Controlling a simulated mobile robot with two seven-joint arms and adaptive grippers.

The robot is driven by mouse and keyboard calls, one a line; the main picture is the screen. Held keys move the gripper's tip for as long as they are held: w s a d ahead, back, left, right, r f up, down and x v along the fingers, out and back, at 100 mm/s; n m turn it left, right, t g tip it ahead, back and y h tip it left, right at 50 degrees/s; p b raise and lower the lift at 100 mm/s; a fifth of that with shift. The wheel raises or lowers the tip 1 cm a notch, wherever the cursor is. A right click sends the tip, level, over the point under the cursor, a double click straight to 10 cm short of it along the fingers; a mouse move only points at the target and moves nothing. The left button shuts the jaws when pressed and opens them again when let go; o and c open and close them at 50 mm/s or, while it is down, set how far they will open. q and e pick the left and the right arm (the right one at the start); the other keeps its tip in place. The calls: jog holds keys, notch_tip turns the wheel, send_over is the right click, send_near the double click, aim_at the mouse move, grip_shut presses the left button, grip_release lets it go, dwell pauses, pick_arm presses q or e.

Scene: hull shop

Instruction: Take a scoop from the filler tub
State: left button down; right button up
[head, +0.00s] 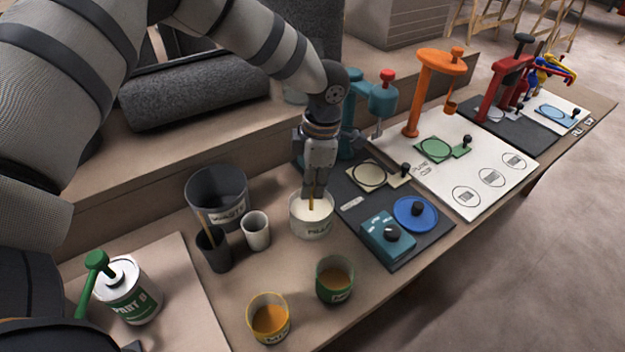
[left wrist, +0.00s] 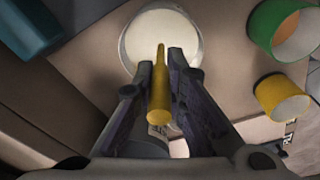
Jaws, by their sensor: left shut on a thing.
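The filler tub (head: 312,226) is a white round tub of pale filler on the bench, with dark lettering on its front. My left gripper (head: 316,196) points down right above it. The gripper is shut on a thin yellow-brown stick (left wrist: 160,85), whose far end reaches over or into the filler; the exact depth is unclear. In the left wrist view the tub (left wrist: 140,62) lies just beyond the fingertips. Any scoop end of the stick is hidden. My right gripper does not show.
A waste bin (head: 214,190), a dark cup (head: 214,256) with a stick and a pale cup (head: 256,236) stand left of the tub. Yellow (head: 268,326) and green (head: 334,288) pots stand in front. A dark mat (head: 425,243) with a teal box (head: 386,240) lies right.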

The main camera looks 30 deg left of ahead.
pick_arm(q)
jog(key=shift+w, duration=0.15)
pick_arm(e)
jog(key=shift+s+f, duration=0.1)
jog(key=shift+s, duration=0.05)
pick_arm(q)
jog(key=shift+w+d, duration=0.25)
jog(key=shift+w, duration=0.15)
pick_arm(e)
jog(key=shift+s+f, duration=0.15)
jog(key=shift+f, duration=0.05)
pick_arm(q)
jog(key=shift+r, duration=0.1)
notch_tip(320, 180, up, 11)
jog(key=p, duration=0.2)
jog(key=shift+f, duration=0.2)
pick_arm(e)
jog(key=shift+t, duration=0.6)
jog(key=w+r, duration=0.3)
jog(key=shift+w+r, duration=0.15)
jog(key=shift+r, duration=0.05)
